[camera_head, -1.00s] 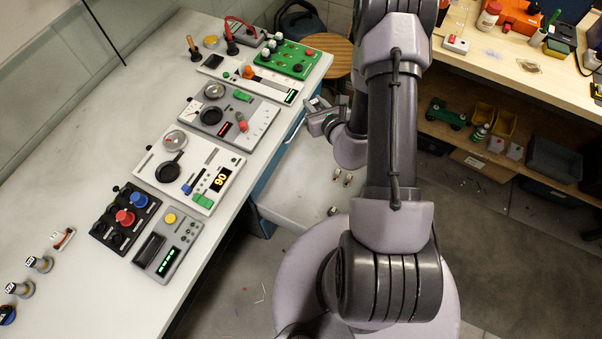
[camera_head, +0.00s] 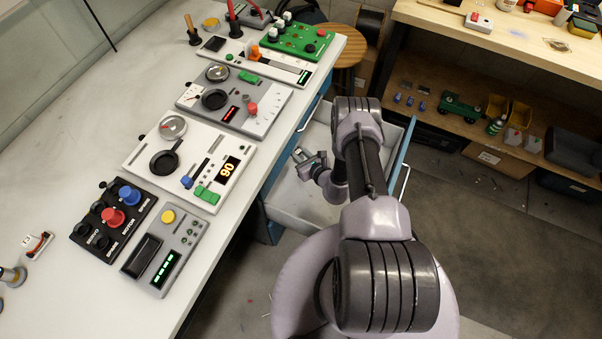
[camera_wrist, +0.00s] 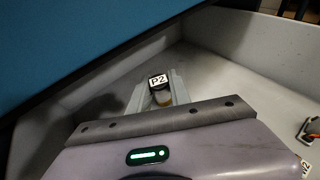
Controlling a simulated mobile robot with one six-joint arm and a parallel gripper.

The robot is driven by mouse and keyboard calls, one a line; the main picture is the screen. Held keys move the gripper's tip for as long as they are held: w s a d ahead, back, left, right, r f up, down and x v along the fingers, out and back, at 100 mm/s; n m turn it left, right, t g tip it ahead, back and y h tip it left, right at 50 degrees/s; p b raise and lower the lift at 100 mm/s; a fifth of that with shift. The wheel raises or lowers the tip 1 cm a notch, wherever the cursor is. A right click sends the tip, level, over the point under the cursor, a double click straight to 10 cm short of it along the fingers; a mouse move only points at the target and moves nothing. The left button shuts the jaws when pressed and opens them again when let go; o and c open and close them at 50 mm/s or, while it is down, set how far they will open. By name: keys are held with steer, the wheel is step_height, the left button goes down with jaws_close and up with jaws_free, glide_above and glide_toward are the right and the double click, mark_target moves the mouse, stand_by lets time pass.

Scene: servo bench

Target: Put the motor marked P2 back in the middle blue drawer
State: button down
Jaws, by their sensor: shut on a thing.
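The motor marked P2 (camera_wrist: 158,80) shows in the wrist view with its black-and-white label facing the camera. My gripper (camera_wrist: 158,98) is shut on it, with the motor between the two grey fingers. Around them are the light grey floor and walls of an open drawer (camera_wrist: 230,52). In the head view my gripper (camera_head: 306,162) is low over the open drawer (camera_head: 290,212) under the bench.
Another small part with orange and a label (camera_wrist: 310,130) lies at the right of the drawer in the wrist view. A blue panel (camera_wrist: 90,40) overhangs on the left. The bench (camera_head: 110,90) carries several instrument panels. A shelf table (camera_head: 510,50) stands at the right.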

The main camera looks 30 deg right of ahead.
step_height(320, 180, down, 10)
steer(key=b, duration=0.5)
steer(key=shift+f, duration=0.2)
steer(key=shift+r, duration=0.2)
steer(key=shift+f, duration=0.15)
steer(key=c, duration=1.2)
jaws_free()
steer(key=shift+s+r+p, duration=0.3)
steer(key=shift+r, duration=0.05)
steer(key=p+v, duration=0.5)
steer(key=v, duration=0.5)
steer(key=shift+s+r, duration=0.15)
steer(key=shift+s, duration=0.55)
